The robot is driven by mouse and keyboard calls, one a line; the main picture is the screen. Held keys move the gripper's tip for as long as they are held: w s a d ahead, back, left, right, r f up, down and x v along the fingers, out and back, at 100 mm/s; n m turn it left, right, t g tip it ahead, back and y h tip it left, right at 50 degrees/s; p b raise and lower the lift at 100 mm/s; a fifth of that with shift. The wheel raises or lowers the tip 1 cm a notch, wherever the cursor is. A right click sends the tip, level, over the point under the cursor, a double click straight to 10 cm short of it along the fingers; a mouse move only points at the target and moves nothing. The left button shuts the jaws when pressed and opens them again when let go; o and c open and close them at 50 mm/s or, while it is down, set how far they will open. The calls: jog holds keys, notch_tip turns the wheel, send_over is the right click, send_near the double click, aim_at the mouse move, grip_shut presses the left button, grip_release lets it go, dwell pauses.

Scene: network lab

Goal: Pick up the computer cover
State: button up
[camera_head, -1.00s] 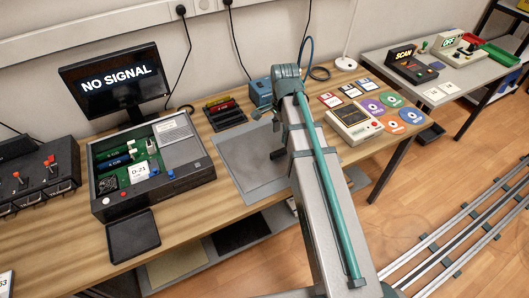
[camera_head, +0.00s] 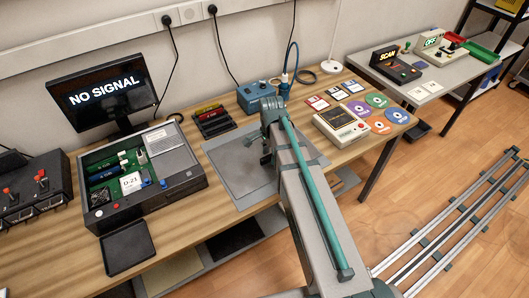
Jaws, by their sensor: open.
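The open computer case (camera_head: 190,187) stands on the wooden bench at the left, its board and parts exposed. A flat grey panel (camera_head: 226,168), which looks like the computer cover, lies on the bench to the right of the case. My gripper (camera_head: 258,150) is above the right part of this panel, with its fingers open. My arm hides the panel's right side. I cannot tell whether the fingers touch it.
A monitor (camera_head: 112,95) reading NO SIGNAL stands behind the case. A black tray (camera_head: 124,242) lies in front of it. A blue box (camera_head: 259,94), a beige device (camera_head: 341,127), and several disks and discs (camera_head: 376,101) are near my arm. A switch box (camera_head: 37,187) stands at far left.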

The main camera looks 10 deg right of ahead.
jog(key=shift+f, duration=0.8)
grip_shut()
